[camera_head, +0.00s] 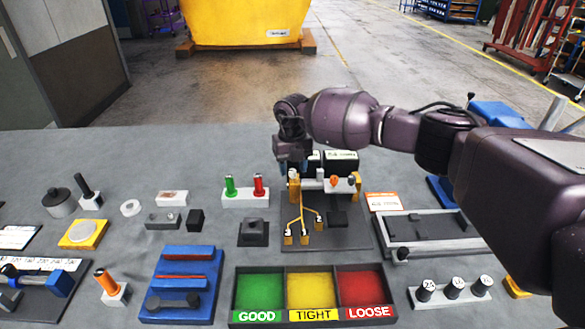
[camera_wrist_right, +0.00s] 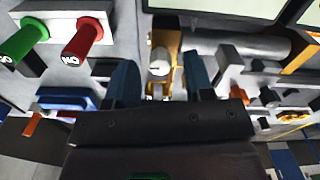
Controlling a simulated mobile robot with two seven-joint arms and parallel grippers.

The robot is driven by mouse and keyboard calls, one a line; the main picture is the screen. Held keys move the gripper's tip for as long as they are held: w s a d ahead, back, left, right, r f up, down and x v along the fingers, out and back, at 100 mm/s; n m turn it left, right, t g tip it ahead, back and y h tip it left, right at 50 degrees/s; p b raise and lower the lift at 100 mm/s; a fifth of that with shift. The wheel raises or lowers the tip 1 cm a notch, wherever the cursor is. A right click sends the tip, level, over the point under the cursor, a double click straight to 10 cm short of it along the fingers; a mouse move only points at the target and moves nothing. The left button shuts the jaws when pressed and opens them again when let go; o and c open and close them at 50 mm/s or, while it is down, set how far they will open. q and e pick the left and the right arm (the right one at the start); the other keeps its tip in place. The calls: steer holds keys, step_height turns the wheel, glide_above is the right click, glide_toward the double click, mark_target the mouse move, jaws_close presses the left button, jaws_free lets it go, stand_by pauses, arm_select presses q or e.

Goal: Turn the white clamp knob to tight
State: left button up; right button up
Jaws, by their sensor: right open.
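The white clamp knob (camera_wrist_right: 160,62) shows in the right wrist view, on a yellow-orange bracket (camera_wrist_right: 176,70) of the gauge fixture. My right gripper (camera_wrist_right: 161,80) is open, with one blue finger on each side of the knob. I cannot tell whether the fingers touch it. In the head view my right gripper (camera_head: 293,163) points down over the left end of the fixture (camera_head: 322,186) and hides part of it. I cannot make out the knob there. My left gripper is not in view.
Green and red plug gauges (camera_head: 245,197) stand in a white block left of the fixture. A tray (camera_head: 312,313) marked GOOD, TIGHT and LOOSE lies in front. A grey frame (camera_head: 425,238) is at right. Blue stands and several small parts lie around the table.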

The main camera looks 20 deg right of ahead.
mark_target(292, 170)
step_height(292, 170, up, 10)
steer(key=shift+b, duration=0.45)
stand_by(0.3)
